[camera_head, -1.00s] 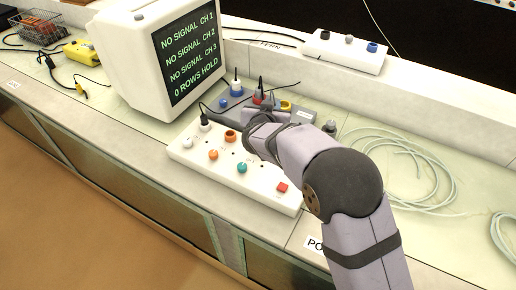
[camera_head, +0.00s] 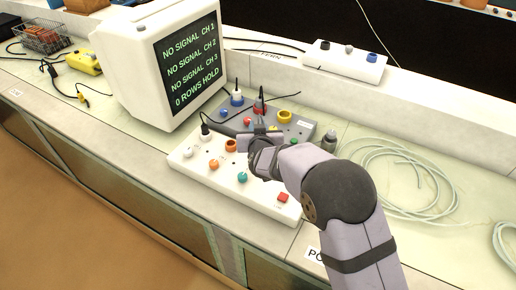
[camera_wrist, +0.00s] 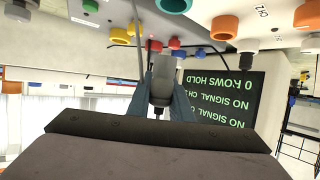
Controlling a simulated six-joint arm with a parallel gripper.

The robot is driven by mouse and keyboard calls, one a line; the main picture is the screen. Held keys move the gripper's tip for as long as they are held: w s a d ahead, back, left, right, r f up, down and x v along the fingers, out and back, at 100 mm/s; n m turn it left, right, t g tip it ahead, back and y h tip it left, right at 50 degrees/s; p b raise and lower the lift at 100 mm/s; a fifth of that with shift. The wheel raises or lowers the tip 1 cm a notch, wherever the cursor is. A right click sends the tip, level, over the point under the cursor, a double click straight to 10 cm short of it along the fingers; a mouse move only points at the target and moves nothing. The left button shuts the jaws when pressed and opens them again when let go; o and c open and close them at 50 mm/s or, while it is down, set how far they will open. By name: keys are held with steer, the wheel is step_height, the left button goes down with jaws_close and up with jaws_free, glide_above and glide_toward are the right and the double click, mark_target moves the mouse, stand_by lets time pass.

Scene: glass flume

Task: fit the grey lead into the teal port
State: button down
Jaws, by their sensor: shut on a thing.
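My gripper (camera_head: 257,138) is above the back part of the white box (camera_head: 210,176), near the grey box behind it. In the wrist view my gripper (camera_wrist: 163,105) is shut on a grey plug, the end of the grey lead (camera_wrist: 163,80). The teal port (camera_head: 242,177) is on the white box's front row, below and in front of the gripper, clear of the plug. It shows at the top edge of the wrist view (camera_wrist: 174,5). The plug's tip is hard to make out in the head view.
An orange ring port (camera_head: 231,145), an orange port (camera_head: 214,164) and a red button (camera_head: 283,197) share the white box. The grey box (camera_head: 304,127) carries upright plugs and a yellow ring (camera_head: 285,116). A monitor (camera_head: 165,65) stands left; coiled tubing (camera_head: 395,180) lies right.

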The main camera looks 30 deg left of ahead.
steer(key=shift+f+p, duration=0.45)
steer(key=shift+f, duration=3.35)
steer(key=shift+f, duration=0.2)
steer(key=c, duration=1.6)
jaws_free()
steer(key=shift+r, duration=0.2)
steer(key=b+v, duration=0.1)
steer(key=v, duration=1.1)
steer(key=shift+b, duration=0.4)
steer(key=shift+w+d, duration=0.1)
